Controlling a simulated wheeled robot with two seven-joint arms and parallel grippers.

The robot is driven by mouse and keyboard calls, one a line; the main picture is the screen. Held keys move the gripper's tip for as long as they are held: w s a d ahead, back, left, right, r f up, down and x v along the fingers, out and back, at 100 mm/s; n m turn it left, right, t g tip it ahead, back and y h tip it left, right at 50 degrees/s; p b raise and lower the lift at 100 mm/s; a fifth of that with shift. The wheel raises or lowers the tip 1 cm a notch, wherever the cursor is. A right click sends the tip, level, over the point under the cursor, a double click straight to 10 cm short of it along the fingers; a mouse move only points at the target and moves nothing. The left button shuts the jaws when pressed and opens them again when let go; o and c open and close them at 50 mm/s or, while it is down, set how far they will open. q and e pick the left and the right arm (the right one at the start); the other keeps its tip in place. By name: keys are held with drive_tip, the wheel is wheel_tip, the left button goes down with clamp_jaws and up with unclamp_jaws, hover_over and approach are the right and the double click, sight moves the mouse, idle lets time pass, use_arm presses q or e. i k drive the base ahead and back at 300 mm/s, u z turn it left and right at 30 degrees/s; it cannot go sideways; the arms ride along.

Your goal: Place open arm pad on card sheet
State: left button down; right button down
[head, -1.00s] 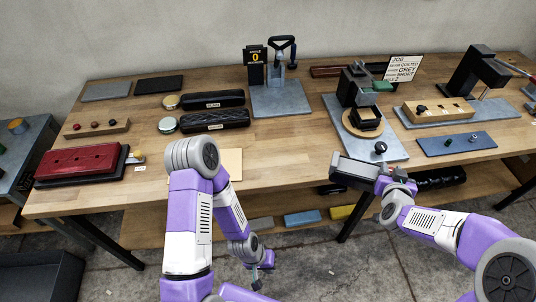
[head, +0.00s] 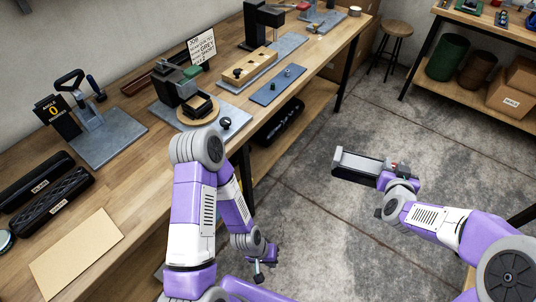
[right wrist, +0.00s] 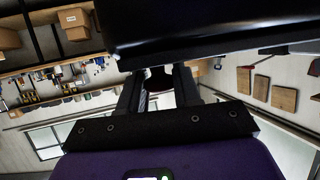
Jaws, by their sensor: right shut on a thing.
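The tan card sheet (head: 76,254) lies flat and bare on the bench at the lower left of the head view. My right gripper (head: 385,178) is shut on a long pad (head: 358,164) with a grey upper face and black sides, taken here as the open arm pad. It is held out over the floor, away from the bench. In the right wrist view the fingers (right wrist: 160,88) meet the underside of the dark pad (right wrist: 200,30). My left gripper (head: 260,272) hangs low in front of the bench, and its jaws are too small to read.
Two labelled black pads, one quilted (head: 58,198), lie behind the card sheet. An angle gauge stand (head: 105,135), a round wooden turntable (head: 196,112) and a blue mat (head: 277,86) stand along the bench.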

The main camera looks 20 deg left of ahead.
sight(82, 257)
drive_tip(key=z, duration=0.05)
drive_tip(key=k, duration=0.95)
drive_tip(key=u, duration=1.9)
